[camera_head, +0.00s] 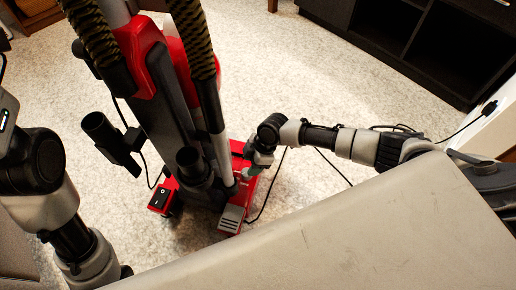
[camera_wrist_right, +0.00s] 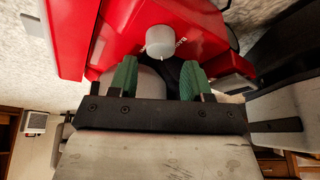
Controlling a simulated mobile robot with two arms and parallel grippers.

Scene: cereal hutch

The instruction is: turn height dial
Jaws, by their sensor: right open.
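The height dial (camera_wrist_right: 160,42) is a light grey round knob on the red vacuum base (camera_wrist_right: 120,35), seen in the right wrist view. My right gripper (camera_wrist_right: 160,80) has two green fingertips, spread apart and empty. The dial is just ahead of the gap between them, and no contact shows. In the head view, the upright vacuum (camera_head: 165,105) stands on the carpet, and my right gripper (camera_head: 256,164) is at the right side of its red base (camera_head: 240,150). I cannot make out the dial there. My left arm is at the left edge; its gripper does not show.
A red pedal with a black switch (camera_head: 161,197) is at the base's left. A black cord (camera_head: 270,190) runs across the carpet. A dark open cabinet (camera_head: 420,45) stands at the back right. Open carpet (camera_head: 290,70) lies between vacuum and cabinet.

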